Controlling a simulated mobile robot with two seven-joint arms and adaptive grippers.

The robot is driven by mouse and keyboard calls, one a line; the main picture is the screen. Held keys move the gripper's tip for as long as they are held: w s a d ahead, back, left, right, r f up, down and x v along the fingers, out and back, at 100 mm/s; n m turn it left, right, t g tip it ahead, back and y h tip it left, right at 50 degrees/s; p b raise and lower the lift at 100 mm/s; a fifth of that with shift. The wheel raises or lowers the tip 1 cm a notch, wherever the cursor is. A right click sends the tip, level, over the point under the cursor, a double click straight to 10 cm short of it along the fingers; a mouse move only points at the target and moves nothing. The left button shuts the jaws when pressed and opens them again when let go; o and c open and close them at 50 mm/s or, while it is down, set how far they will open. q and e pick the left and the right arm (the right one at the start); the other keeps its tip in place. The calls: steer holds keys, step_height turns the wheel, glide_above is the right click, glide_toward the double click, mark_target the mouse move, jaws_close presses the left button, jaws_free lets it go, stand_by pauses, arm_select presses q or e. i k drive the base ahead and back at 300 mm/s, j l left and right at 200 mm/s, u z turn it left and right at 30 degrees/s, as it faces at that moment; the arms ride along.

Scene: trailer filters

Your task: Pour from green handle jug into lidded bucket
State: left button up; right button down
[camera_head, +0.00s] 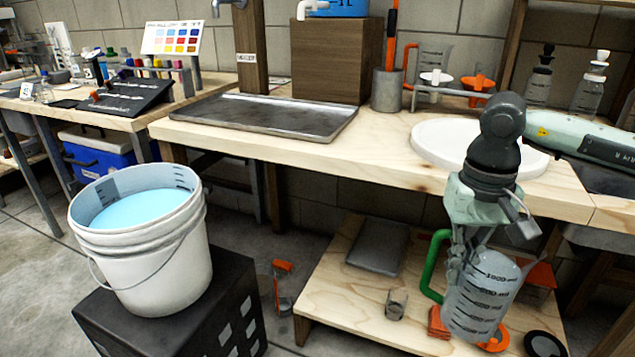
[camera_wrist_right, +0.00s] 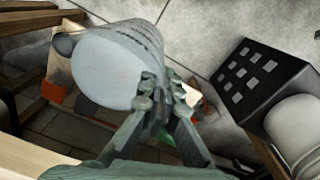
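The green handle jug (camera_head: 482,297) is clear with black volume marks, and its green handle (camera_head: 432,267) faces left. My right gripper (camera_head: 460,262) is shut on it, with the fingers at the handle side. The jug hangs slightly tilted in front of the low wooden shelf; I cannot tell what it contains. In the right wrist view the jug (camera_wrist_right: 105,72) lies just beyond the fingers (camera_wrist_right: 154,98). The white bucket (camera_head: 158,258) stands at the left, open on top, with light blue liquid inside. Part of it shows in the right wrist view (camera_wrist_right: 302,130). My left gripper is out of view.
The bucket stands on a black crate (camera_head: 180,325). The low wooden shelf (camera_head: 340,290) holds a grey slab (camera_head: 378,247) and a small cup (camera_head: 396,303). The workbench (camera_head: 390,150) behind carries a metal tray (camera_head: 265,117) and a white basin (camera_head: 435,140). Open space lies between bucket and jug.

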mark_target(143, 225)
steer(key=k+u, duration=0.1)
steer(key=u, duration=0.3)
steer(key=k+u, duration=0.1)
steer(key=u, duration=0.75)
steer(key=k+j, duration=0.05)
steer(key=j, duration=0.05)
